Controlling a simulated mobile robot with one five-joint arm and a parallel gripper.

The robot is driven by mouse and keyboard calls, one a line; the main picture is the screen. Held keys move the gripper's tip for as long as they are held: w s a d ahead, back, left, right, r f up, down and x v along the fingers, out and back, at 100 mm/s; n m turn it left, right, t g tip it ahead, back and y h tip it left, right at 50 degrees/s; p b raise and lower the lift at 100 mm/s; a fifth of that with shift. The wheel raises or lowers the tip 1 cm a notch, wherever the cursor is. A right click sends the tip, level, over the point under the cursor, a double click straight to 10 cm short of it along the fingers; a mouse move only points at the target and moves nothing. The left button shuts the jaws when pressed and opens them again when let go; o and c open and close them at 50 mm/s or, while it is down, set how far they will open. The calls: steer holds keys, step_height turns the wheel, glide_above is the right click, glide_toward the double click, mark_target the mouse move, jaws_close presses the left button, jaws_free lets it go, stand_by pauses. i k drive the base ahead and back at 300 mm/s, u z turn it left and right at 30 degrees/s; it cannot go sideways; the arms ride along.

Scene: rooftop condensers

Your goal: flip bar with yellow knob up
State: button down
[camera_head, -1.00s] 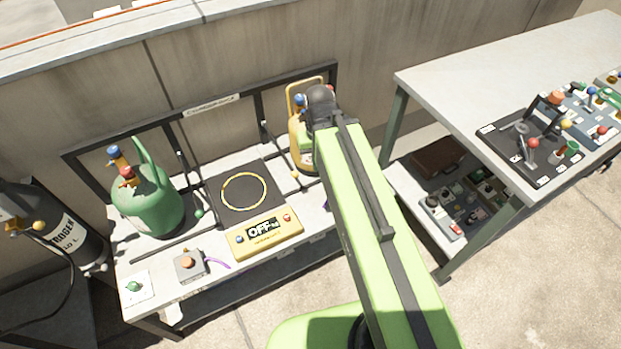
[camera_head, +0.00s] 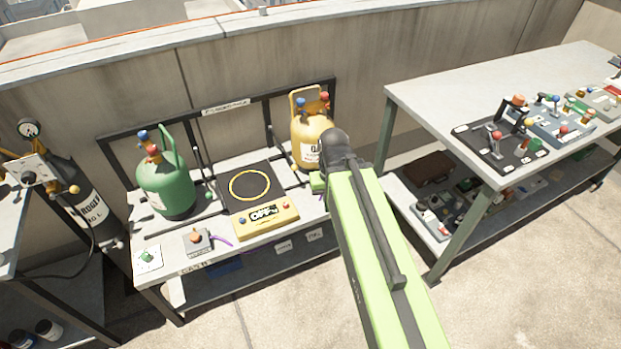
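A thin dark bar (camera_head: 276,143) slopes down from the back rail of the left bench, between the black scale plate and the yellow cylinder. A small yellowish knob shows at its lower end in the earlier view; now it is hard to make out. A similar bar (camera_head: 201,168) with a green knob lies left of the plate. A yellow-knobbed lever (camera_head: 529,123) also stands on the right table's black panel, and I cannot tell which one the task names. My green arm reaches towards the bench's right end. My gripper's fingers are hidden.
A green cylinder (camera_head: 165,187) and a yellow cylinder (camera_head: 313,143) stand on the bench, with the scale plate (camera_head: 232,182) and yellow control box (camera_head: 266,219). A dark gas cylinder (camera_head: 86,198) is at left. The right table (camera_head: 440,95) is close to my arm. Floor in front is clear.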

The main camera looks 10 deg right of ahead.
mark_target(294, 167)
steer(key=u, duration=0.15)
steer(key=i, duration=0.9)
steer(key=u, duration=1.4)
steer(key=k, duration=0.85)
steer(key=u, duration=0.65)
steer(key=i, duration=1)
steer(key=z, duration=0.05)
